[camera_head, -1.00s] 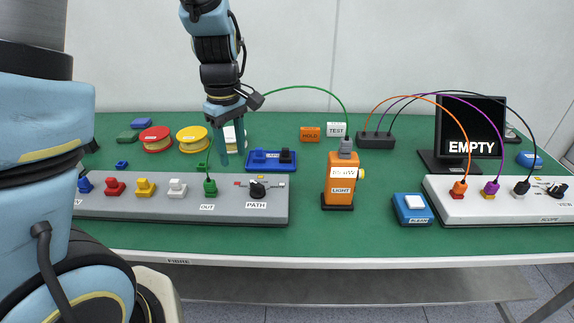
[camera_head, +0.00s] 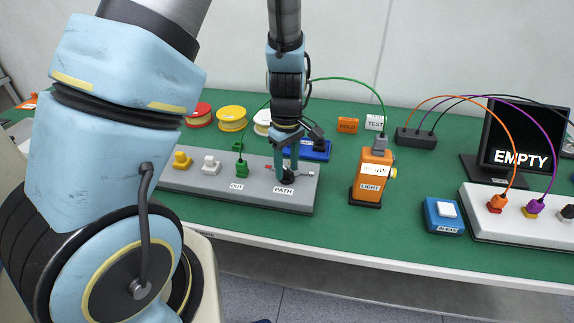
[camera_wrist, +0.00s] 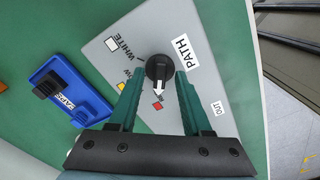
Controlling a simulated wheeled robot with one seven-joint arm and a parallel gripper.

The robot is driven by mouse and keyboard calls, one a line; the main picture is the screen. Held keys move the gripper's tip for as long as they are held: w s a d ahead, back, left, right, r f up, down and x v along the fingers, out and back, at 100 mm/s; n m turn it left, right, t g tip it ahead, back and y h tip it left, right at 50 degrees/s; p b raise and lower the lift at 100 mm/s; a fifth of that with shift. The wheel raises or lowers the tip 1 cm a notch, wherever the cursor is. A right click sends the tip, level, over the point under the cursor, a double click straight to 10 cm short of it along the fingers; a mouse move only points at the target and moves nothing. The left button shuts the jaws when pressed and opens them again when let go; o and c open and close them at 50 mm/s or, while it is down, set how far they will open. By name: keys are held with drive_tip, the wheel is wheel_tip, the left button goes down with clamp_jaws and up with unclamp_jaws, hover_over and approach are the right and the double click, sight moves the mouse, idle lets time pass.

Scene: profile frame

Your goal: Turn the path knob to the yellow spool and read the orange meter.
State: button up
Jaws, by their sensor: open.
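The path knob (camera_wrist: 160,67) is black and round with a white pointer, which points down at a red square mark in the wrist view. A white mark labelled WHITE and a yellow mark with a partly hidden label sit to its left. My gripper (camera_wrist: 158,90) is open, its green fingers on either side of the knob's near part. In the head view my gripper (camera_head: 287,164) is down at the knob on the grey box (camera_head: 215,186). The yellow spool (camera_head: 231,119) stands behind the box. The orange meter (camera_head: 370,176) stands upright to the right; its display is too small to read.
A green cable runs from the box to the meter's top. A blue button box (camera_head: 442,216), a white scope box (camera_head: 520,218) and a screen reading EMPTY (camera_head: 520,140) are on the right.

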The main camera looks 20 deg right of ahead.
drive_tip(key=shift+f, duration=0.2)
clamp_jaws()
idle(0.3)
